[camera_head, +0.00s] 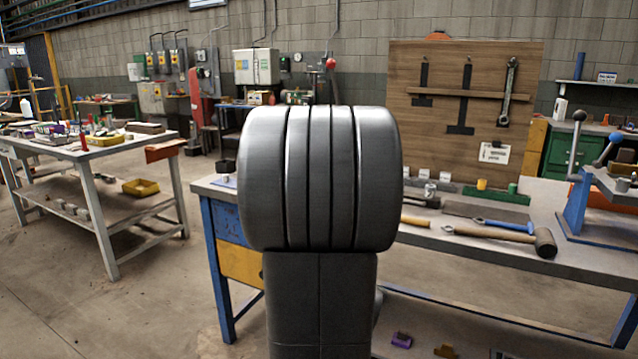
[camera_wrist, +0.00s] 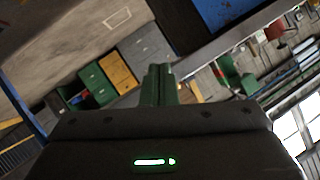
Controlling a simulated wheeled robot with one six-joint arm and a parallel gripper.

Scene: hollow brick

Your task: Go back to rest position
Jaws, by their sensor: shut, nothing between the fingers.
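My gripper (camera_wrist: 160,72) shows in the wrist view, with its fingers together at the top of the dark gripper body. Nothing shows between them. In the head view a large grey link of my arm stands upright in the middle, and my gripper cannot be seen there. The wrist view is strongly tilted, and no object touches the fingers.
A workbench (camera_head: 575,262) spans the right, bearing a mallet (camera_head: 545,242), other tools and a blue-handled lever device (camera_head: 580,190). Behind it a wooden board (camera_head: 430,75) holds a wrench (camera_head: 508,90). A second table (camera_head: 85,153) stands left, with open concrete floor (camera_head: 165,290) in front.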

